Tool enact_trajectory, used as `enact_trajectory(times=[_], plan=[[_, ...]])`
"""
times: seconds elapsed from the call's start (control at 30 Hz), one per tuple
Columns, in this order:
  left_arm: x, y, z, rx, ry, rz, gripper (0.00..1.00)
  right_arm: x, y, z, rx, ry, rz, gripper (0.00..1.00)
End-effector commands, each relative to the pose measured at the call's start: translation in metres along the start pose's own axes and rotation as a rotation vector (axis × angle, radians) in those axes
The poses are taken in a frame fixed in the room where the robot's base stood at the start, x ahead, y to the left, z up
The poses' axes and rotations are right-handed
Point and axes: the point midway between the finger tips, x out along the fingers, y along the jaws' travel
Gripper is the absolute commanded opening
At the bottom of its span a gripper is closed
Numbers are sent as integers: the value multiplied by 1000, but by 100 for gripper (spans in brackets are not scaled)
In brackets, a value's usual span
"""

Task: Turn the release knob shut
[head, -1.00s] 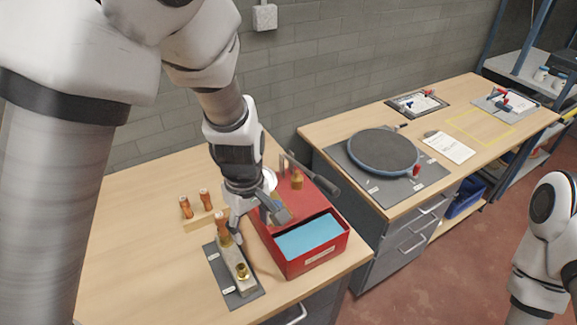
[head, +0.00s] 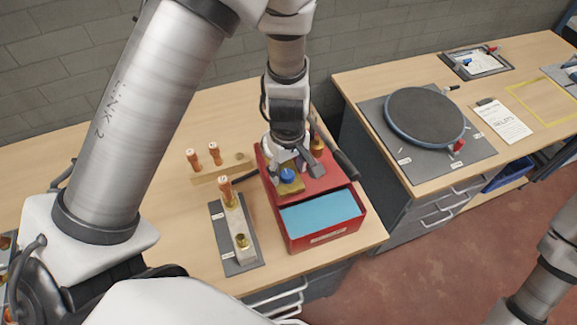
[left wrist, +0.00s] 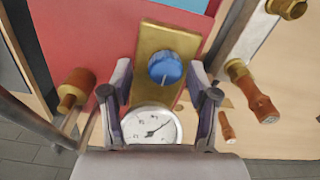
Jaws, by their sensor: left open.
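The blue release knob (head: 288,176) sits on a brass block (head: 290,188) on top of the red machine (head: 322,184). In the left wrist view the knob (left wrist: 165,68) is round with a pointer mark, on the brass plate (left wrist: 150,40). A white dial gauge (left wrist: 152,125) lies just below it there. My left gripper (head: 299,174) is over the knob. In the left wrist view its open fingers (left wrist: 160,78) stand on either side of the knob, with gaps; whether they touch it cannot be told. My right gripper is out of view.
A black-handled lever (head: 343,165) rises close to the right of my left gripper. The red tray with blue lining (head: 322,238) is in front. A grey fixture with a copper-topped post (head: 222,240) stands left. A round plate (head: 425,115) is on the right bench.

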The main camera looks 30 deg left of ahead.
Motion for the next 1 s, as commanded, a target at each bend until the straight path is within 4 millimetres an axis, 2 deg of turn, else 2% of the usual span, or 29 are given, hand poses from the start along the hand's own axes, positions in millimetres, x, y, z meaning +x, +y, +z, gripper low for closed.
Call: enact_trajectory(times=[0.1, 0.27, 0.3, 0.77, 1.0], plan=[[-1, 0, 0, 0, 0, 0, 60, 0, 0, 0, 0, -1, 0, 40], [-1, 0, 0, 0, -1, 0, 3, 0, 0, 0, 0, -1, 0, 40], [-1, 0, 0, 0, -1, -1, 0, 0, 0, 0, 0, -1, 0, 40], [1, -1, 0, 11, -2, -2, 0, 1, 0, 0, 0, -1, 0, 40], [2, -1, 1, 88, -3, -2, 0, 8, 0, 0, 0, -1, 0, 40]])
